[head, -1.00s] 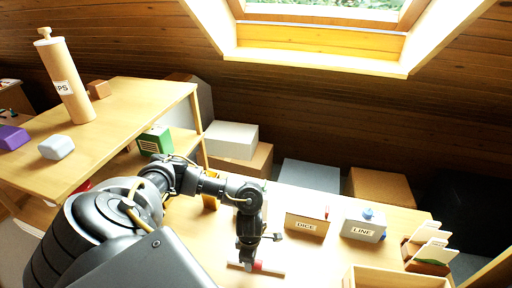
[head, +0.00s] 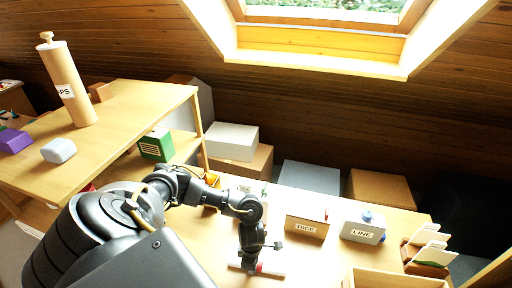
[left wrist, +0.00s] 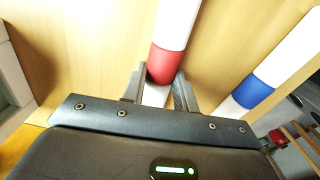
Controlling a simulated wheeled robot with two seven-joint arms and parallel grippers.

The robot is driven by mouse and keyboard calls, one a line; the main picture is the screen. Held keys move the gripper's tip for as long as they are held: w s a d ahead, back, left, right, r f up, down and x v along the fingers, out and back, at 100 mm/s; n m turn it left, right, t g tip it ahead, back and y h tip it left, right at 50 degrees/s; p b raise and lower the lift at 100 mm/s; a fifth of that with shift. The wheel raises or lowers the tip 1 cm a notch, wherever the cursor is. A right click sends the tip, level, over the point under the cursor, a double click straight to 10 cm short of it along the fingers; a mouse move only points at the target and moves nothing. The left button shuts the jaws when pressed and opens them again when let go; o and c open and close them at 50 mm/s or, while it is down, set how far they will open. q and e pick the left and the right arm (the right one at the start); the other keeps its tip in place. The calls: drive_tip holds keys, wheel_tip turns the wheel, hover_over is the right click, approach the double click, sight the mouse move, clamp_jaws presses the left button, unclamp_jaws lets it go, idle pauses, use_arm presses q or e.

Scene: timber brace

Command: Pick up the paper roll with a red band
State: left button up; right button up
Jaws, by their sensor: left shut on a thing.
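The paper roll with a red band (head: 274,269) is a white tube near the bottom centre of the head view. In the left wrist view its red band (left wrist: 166,64) is just ahead of the fingers, with the white tube running away from me. My left gripper (head: 250,267) is shut on this roll; its fingers (left wrist: 158,92) sit on both sides of it. I cannot tell whether the roll is clear of the table. A second white roll with a blue band (left wrist: 253,91) lies to the right in the left wrist view. My right gripper is not in view.
A box labelled DICE (head: 306,225) and a box labelled LINE (head: 363,230) stand behind the roll to the right. An open wooden tray (head: 398,278) is at the lower right, near upright cards (head: 428,250). A raised wooden shelf (head: 125,110) fills the left side.

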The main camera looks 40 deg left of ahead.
use_arm(q)
drive_tip(key=shift+r, duration=0.1)
drive_tip(key=shift+w+r+b, duration=0.1)
drive_tip(key=shift+r+b, duration=0.25)
drive_tip(key=shift+r, duration=0.25)
drive_tip(key=shift+r+b, duration=0.35)
drive_tip(key=shift+r, duration=0.3)
drive_tip(key=s+d+r+p, duration=0.3)
drive_tip(key=s+d+r, duration=0.1)
drive_tip(key=d+r, duration=0.6)
drive_tip(key=d, duration=0.3)
drive_tip(key=shift+d+r, duration=0.15)
drive_tip(key=shift+d, duration=0.1)
